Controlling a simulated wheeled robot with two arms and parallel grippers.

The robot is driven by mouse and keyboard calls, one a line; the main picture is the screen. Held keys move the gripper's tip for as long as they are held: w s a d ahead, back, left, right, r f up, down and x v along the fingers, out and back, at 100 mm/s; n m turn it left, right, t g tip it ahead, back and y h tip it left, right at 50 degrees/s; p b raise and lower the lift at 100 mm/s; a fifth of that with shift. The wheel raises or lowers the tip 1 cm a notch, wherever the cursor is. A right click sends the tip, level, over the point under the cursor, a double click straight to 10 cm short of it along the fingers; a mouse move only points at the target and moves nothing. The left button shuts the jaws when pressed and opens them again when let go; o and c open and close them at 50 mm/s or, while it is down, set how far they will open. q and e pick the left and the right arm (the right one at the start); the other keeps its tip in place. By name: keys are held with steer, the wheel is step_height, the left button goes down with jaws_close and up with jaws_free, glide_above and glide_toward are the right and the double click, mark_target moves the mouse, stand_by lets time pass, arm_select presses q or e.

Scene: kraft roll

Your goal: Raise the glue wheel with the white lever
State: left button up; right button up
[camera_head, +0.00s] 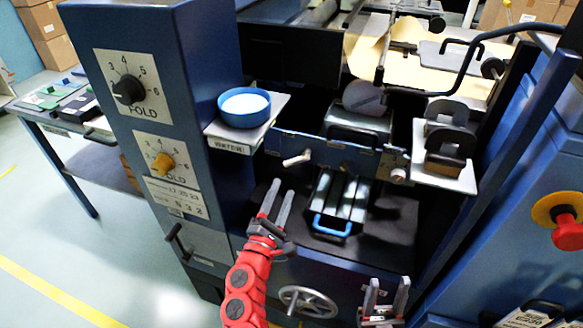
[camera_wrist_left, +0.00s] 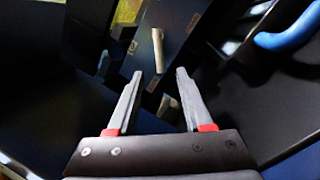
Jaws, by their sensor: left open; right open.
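The white lever (camera_head: 297,159) sticks out from the blue bar below the water shelf in the head view. It also shows in the left wrist view (camera_wrist_left: 158,50), beyond the fingertips. My left gripper (camera_head: 278,186) is open and empty, below and a little left of the lever, apart from it. Its two fingers also show in the left wrist view (camera_wrist_left: 157,78). My right gripper (camera_head: 387,287) is open and empty at the bottom, in front of the machine. I cannot tell for sure which part is the glue wheel; a grey round part (camera_head: 364,98) sits behind the bar.
A blue bowl (camera_head: 244,107) stands on the shelf marked water. A tray with a blue handle (camera_head: 332,226) lies right of my left gripper. A handwheel (camera_head: 308,301) is on the machine front. A red button (camera_head: 567,232) is at the far right.

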mark_target(293, 164)
arm_select(q)
steer(key=x, duration=0.8)
steer(key=shift+r, duration=0.1)
jaws_close()
stand_by(1.1)
